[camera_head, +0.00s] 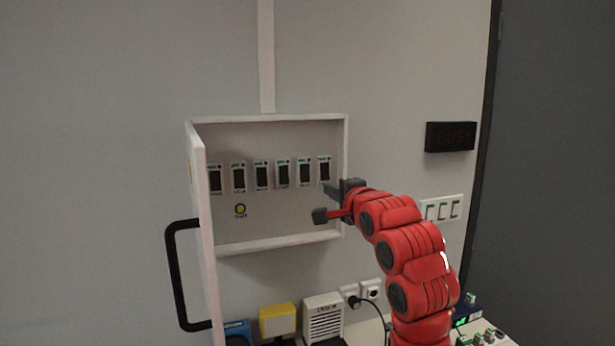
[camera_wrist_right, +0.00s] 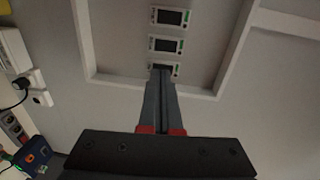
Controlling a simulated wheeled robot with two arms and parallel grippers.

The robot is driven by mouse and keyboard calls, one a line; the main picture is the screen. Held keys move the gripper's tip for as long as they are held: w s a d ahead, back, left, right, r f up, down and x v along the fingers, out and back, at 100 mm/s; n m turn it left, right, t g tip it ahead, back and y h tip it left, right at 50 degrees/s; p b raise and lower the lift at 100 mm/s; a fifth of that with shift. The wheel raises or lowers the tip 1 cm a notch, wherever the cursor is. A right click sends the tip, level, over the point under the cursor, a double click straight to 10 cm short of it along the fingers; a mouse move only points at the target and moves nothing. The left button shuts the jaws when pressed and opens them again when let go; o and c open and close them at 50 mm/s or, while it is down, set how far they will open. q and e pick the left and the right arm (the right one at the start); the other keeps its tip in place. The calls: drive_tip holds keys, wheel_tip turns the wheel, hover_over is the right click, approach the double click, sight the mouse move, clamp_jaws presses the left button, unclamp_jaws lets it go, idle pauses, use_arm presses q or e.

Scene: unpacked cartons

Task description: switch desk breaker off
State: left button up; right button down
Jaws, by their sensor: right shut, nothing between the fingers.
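The white breaker box (camera_head: 280,118) is on the wall with its door (camera_head: 203,230) swung open to the left. A row of several breakers with dark switches and green marks runs across it, from the leftmost breaker (camera_head: 215,179) to the rightmost breaker (camera_head: 324,169). Their labels are too small to read. My right gripper (camera_head: 326,187) is shut and empty, its tips at the rightmost breaker. In the right wrist view the shut fingers (camera_wrist_right: 161,72) cover part of the nearest breaker (camera_wrist_right: 176,68); contact cannot be told. My left gripper is out of view.
The door's black handle (camera_head: 175,275) sticks out at left. A yellow round button (camera_head: 240,209) sits below the breakers. Wall switches (camera_head: 441,208) and a dark BUSY sign (camera_head: 450,137) are at right. A yellow box (camera_head: 277,320) and white speaker-like box (camera_head: 323,318) stand below.

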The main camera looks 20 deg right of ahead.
drive_tip(key=shift+s+r, duration=0.25)
drive_tip(key=shift+r, duration=0.05)
drive_tip(key=shift+w, duration=0.1)
drive_tip(key=p, duration=0.7)
approach(306, 178)
drive_tip(key=w, duration=0.5)
drive_tip(key=shift+w+f, duration=0.1)
drive_tip(key=shift+w, duration=0.25)
drive_tip(key=shift+w+a+f, duration=0.15)
drive_tip(key=shift+w, duration=0.45)
